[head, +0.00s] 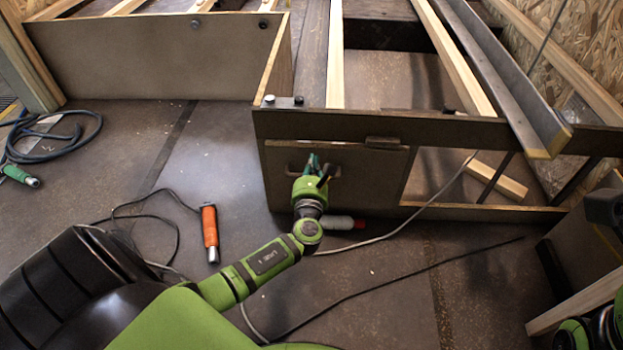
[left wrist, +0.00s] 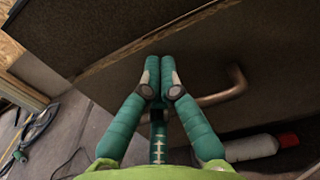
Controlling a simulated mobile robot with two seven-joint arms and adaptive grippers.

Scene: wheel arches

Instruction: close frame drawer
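The frame drawer (head: 380,175) is a brown panel low in the front of the wooden frame, under its dark front beam. A bent bar handle shows on the drawer front in the left wrist view (left wrist: 228,88). How far the drawer stands out is hard to tell. My left gripper (head: 313,163) is in front of the drawer's left part, at the handle. In the left wrist view, its two green fingers (left wrist: 160,75) are together at the tips, beside the handle's left end, with nothing visible between them. Contact with the panel cannot be told.
An orange-handled tool (head: 210,232) lies on the floor at left. A pale cylinder with a red end (head: 342,223) lies below the drawer. Cables (head: 400,283) cross the floor. A tan panel box (head: 160,57) stands at the back left. Long beams (head: 455,60) lie over the frame.

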